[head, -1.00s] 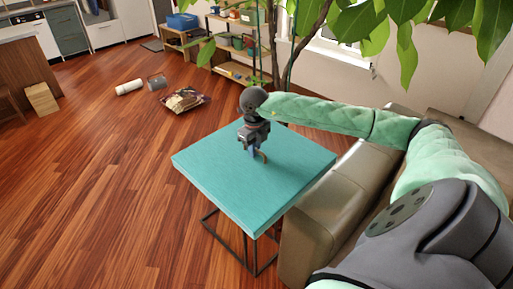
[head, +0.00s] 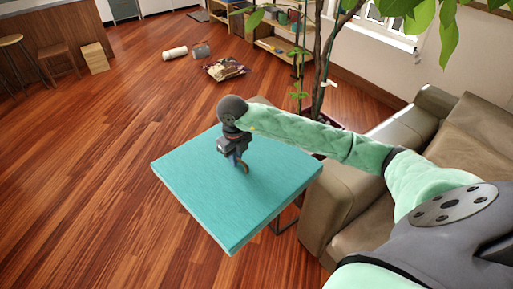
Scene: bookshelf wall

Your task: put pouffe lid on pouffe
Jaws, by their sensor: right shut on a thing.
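The pouffe lid is a flat, square teal slab (head: 205,195) in the middle of the head view. My right gripper (head: 239,163) points down at the middle of its top and is shut on a small brown handle (head: 244,168) there. The lid looks about level. Part of a thin black metal frame (head: 284,222) shows under its right edge; the lid hides the rest. I cannot make out the pouffe itself for certain. My left gripper is not in view.
A brown leather sofa (head: 345,190) stands close on the right, beneath my right arm. A potted plant (head: 322,75) and shelves stand behind. A patterned cushion or bag (head: 226,69), a white roll (head: 175,53) and a grey cylinder (head: 201,50) lie on the floor. The wooden floor at left is clear.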

